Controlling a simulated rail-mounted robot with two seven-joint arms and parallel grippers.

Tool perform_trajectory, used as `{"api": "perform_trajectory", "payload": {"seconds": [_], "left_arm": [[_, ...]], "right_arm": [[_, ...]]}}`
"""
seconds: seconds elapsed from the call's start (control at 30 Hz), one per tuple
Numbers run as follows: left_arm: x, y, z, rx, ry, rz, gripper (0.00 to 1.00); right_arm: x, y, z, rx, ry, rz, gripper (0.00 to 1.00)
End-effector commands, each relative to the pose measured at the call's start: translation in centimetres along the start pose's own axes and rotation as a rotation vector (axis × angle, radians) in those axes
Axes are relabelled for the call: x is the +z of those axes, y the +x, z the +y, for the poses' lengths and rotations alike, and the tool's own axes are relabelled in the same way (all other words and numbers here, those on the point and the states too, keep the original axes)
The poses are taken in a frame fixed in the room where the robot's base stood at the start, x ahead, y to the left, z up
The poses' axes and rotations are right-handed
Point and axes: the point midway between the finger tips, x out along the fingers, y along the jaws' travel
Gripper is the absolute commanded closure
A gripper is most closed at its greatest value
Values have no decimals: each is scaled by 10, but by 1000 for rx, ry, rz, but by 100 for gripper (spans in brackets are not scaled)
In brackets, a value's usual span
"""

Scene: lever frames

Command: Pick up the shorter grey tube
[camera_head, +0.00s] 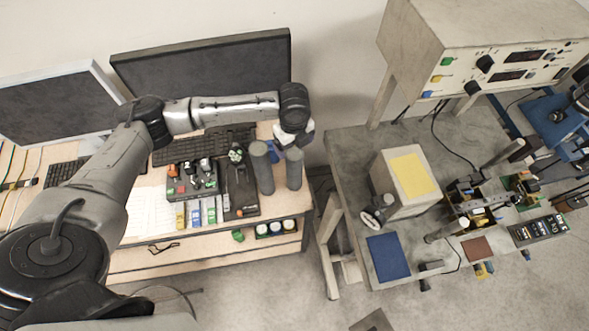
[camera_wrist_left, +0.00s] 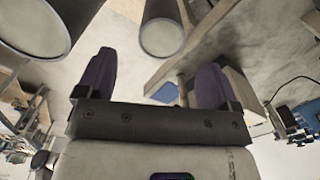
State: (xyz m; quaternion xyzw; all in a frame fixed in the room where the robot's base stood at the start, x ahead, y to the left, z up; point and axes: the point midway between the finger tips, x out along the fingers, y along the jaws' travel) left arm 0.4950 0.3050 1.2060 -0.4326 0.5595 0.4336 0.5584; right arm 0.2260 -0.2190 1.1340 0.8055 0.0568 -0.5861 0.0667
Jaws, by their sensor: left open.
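Two grey tubes stand side by side at the right end of the wooden desk. The shorter grey tube (camera_head: 293,169) is on the right, and the taller grey tube (camera_head: 262,168) is just left of it. My left gripper (camera_head: 293,136) is over the far side of the tubes, close to the shorter one's top. In the left wrist view, my left gripper (camera_wrist_left: 154,68) has its two dark fingers spread with nothing between them. A tube (camera_wrist_left: 161,25), apparently the shorter one, is beyond the gap, and the other tube (camera_wrist_left: 35,25) is at the upper left. My right gripper is not in view.
A black device (camera_head: 239,185) and a control box with levers (camera_head: 191,180) stand left of the tubes. A keyboard (camera_head: 204,144) and monitors (camera_head: 200,75) are behind. A grey workbench (camera_head: 349,160) stands to the right, across a gap, with a yellow-topped box (camera_head: 409,173).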

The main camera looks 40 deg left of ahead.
Motion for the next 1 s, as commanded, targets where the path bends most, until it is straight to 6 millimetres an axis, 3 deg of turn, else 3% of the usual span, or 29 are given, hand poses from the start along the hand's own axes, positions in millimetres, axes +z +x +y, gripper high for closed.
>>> {"api": "perform_trajectory", "payload": {"seconds": [0.2,0.47,0.8,1.0], "left_arm": [[0,29,0,0,-2,1,13],[0,42,0,-1,-1,0,13],[0,82,-2,0,-2,0,13],[0,92,-2,-2,-2,-1,13]], "right_arm": [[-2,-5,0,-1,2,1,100],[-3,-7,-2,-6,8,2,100],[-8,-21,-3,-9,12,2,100],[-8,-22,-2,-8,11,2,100]]}}
